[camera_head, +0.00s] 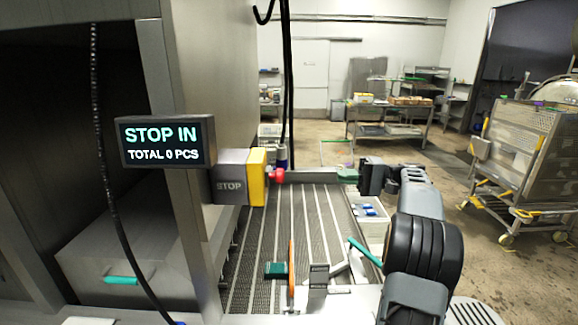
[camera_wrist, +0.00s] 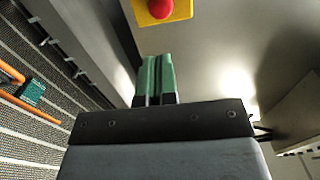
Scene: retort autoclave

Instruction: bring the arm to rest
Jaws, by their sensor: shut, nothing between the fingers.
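My gripper (camera_head: 345,175) is at the right of the conveyor in the head view, with its green fingers pointing left toward the stop button. In the wrist view the two green fingers (camera_wrist: 156,62) lie side by side, shut and empty. The red stop button (camera_head: 277,175) sits on a yellow box marked STOP; it also shows at the top of the wrist view (camera_wrist: 160,8). The fingers are apart from the button. My dark arm reaches up from the lower right of the head view.
A display (camera_head: 166,142) reads "STOP IN, TOTAL 0 PCS". The slatted conveyor (camera_head: 325,215) lies below, with a teal block (camera_head: 276,270) on it. A white bin (camera_head: 372,230) stands beside it. A metal cart (camera_head: 525,150) is at right, with open floor between.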

